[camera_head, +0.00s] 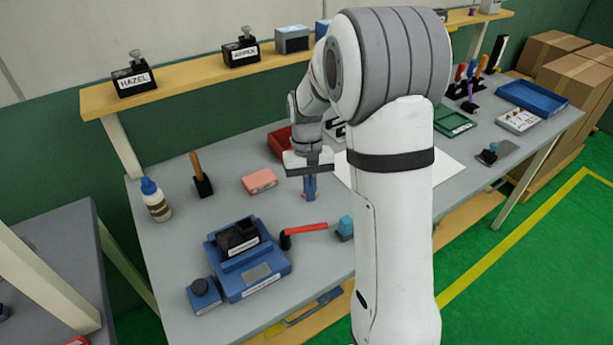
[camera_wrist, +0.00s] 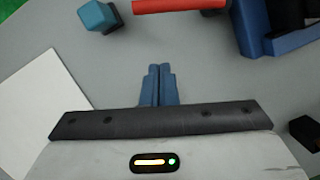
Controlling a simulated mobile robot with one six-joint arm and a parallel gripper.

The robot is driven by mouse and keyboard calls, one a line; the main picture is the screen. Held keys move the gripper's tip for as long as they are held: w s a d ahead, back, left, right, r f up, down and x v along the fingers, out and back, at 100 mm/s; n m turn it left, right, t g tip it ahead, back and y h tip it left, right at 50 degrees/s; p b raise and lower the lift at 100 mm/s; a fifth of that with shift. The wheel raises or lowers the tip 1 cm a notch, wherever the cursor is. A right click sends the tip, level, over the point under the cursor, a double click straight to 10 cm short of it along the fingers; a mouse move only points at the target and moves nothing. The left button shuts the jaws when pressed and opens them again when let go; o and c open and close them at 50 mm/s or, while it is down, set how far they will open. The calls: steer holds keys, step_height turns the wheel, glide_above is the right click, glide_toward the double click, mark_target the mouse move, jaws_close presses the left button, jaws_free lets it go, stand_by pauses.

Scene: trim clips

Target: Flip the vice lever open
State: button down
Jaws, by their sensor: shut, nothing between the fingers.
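The blue vice (camera_head: 250,272) stands near the front left of the grey table, with a black block bearing a white label (camera_head: 238,238) on it. A red lever (camera_head: 304,229) reaches out from the vice's right side, roughly level, towards a small blue-topped block. In the wrist view the red lever (camera_wrist: 180,5) shows at the top edge, with part of the vice (camera_wrist: 275,25) at top right. My gripper (camera_head: 310,190) points down behind the lever, apart from it. Its blue fingers (camera_wrist: 158,80) are together and empty.
The blue-topped block (camera_head: 345,228) is near the lever's free end; it also shows in the wrist view (camera_wrist: 98,16). A pink box (camera_head: 259,181), a wooden-handled tool (camera_head: 200,175) and a glue bottle (camera_head: 156,200) stand left of my gripper. A red bin (camera_head: 280,142) is behind it.

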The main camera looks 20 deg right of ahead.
steer(key=x, duration=0.3)
steer(key=shift+s+f, duration=0.2)
steer(key=shift+f, duration=0.15)
steer(key=s, duration=0.1)
steer(key=s+r+p, duration=0.1)
steer(key=s, duration=0.1)
steer(key=shift+s+a+r, duration=0.1)
steer(key=shift+s, duration=0.25)
